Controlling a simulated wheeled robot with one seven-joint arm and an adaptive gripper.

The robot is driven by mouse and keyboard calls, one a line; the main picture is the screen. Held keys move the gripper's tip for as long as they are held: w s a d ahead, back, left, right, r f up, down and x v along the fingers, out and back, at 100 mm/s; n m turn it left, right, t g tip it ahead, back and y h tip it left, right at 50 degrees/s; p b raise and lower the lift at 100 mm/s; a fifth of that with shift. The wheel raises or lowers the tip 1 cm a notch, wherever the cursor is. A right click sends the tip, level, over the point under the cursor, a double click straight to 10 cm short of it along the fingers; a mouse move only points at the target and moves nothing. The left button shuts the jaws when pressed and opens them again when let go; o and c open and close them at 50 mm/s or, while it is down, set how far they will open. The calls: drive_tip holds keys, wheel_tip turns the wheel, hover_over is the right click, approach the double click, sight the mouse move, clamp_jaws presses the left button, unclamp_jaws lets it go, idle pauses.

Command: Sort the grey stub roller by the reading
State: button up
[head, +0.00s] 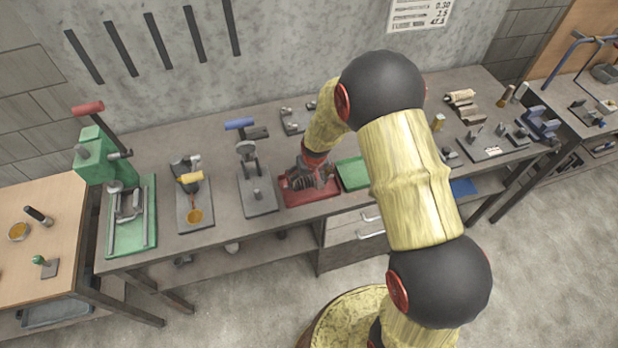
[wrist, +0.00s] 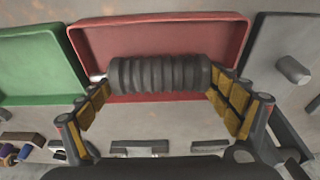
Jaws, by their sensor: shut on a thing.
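The grey stub roller (wrist: 160,74) is a dark, ribbed cylinder with a small pale tip at its left end in the wrist view. My gripper (wrist: 162,80) is shut on it, with yellow-padded fingers at its two ends. The roller lies across the near part of the red tray (wrist: 165,14); I cannot tell whether it touches the tray floor. In the head view my gripper (head: 314,178) is over the red tray (head: 296,200), and the roller is hard to pick out there. The green tray (head: 352,174) is just right of it.
A yellow-topped device (head: 190,180) and a green press (head: 105,160) stand farther left. Fixtures (head: 490,142) sit at the right. A printed sheet (head: 420,13) hangs on the wall.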

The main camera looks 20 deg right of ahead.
drive_tip(key=shift+f+b, duration=0.3)
drive_tip(key=shift+f, duration=0.1)
idle(0.3)
drive_tip(key=o, duration=1.2)
drive_tip(key=shift+o, duration=0.2)
drive_tip(key=w+p+v, duration=0.2)
drive_tip(key=p+v, duration=0.2)
drive_tip(key=v, duration=1.4)
drive_tip(key=shift+r, duration=0.6)
drive_tip(key=shift+s, duration=0.1)
